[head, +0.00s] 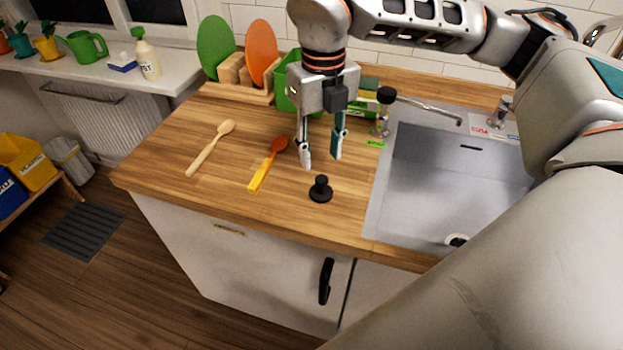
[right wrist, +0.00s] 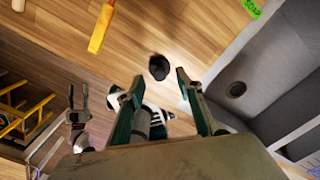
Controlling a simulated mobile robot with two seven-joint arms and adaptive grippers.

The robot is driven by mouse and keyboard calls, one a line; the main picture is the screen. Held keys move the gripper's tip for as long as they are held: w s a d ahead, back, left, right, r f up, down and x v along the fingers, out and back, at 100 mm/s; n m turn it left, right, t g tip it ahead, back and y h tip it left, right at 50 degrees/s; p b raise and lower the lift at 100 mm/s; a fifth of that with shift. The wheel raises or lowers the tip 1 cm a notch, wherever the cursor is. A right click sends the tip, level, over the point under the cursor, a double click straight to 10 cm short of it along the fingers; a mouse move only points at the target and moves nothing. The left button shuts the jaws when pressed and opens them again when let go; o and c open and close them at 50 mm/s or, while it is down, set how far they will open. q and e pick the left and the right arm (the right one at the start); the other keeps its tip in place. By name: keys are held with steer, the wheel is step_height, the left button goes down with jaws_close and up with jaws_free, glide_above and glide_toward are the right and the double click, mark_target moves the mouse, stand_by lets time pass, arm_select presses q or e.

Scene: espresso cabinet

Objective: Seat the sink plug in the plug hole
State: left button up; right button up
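The black sink plug (head: 320,190) stands upright on the wooden counter, left of the sink. In the right wrist view the plug (right wrist: 159,67) lies just beyond the fingertips. The plug hole (head: 457,240) is in the sink floor near the front, partly cut off by my arm. It shows as a dark round hole in the right wrist view (right wrist: 237,89). My right gripper (head: 321,158) is open and empty, pointing down above the counter behind the plug, not touching it. What looks like my left gripper (right wrist: 77,98) shows small in the right wrist view, its fingers apart.
The steel sink (head: 415,180) has a tap (head: 425,108) at its back. A wooden spoon (head: 211,147) and an orange spoon with yellow handle (head: 267,165) lie left of the plug. A plate rack (head: 240,90) stands behind. The counter's front left is clear.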

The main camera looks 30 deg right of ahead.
mark_target(321, 178)
steer(key=f, duration=0.4)
steer(key=s+f, duration=0.1)
steer(key=f, duration=0.1)
steer(key=shift+a+f, duration=0.1)
steer(key=shift+a, duration=0.1)
steer(key=shift+f, duration=0.5)
jaws_close()
